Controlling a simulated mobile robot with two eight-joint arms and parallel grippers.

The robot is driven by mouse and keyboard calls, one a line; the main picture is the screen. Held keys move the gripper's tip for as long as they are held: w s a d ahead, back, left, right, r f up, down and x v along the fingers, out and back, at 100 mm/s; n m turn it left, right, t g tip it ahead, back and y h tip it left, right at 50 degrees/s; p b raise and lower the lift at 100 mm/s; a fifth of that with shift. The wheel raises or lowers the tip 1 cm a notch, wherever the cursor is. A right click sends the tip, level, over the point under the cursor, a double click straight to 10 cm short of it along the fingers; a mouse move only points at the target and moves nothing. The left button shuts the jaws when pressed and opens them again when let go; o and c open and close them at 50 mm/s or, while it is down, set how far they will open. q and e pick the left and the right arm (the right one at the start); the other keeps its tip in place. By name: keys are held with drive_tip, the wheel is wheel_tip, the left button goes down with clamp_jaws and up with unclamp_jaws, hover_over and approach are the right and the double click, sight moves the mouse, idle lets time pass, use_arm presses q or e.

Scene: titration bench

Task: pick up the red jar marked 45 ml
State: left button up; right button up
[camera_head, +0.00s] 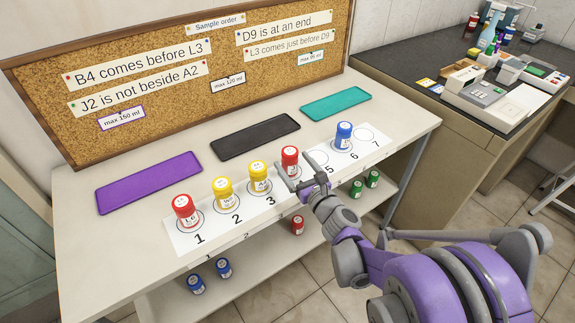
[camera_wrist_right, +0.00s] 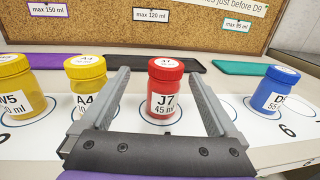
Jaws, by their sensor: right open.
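The red jar marked J7 45 ml (camera_wrist_right: 164,88) stands upright between the two open fingers of my right gripper (camera_wrist_right: 163,95) in the right wrist view. In the head view the same red jar (camera_head: 290,160) stands at place 4 on the numbered white strip (camera_head: 255,210), partly behind my right gripper (camera_head: 298,184). The fingers are on either side of the jar, with visible gaps, and do not grip it. Another red jar (camera_head: 185,210) stands at place 1. My left gripper is not in view.
Yellow jars stand at places 2 (camera_head: 224,190) and 3 (camera_head: 259,177), and a blue jar (camera_head: 343,135) at place 6. Purple (camera_head: 148,182), black (camera_head: 254,138) and teal (camera_head: 336,103) mats lie behind, before the cork board (camera_head: 190,65). More jars stand on the lower shelf (camera_head: 255,272).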

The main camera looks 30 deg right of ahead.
sight(285, 148)
drive_tip(key=w, duration=0.5)
drive_tip(key=w+d, duration=0.1)
drive_tip(key=w, duration=0.1)
drive_tip(key=shift+w, duration=0.15)
drive_tip(key=c, duration=1.5)
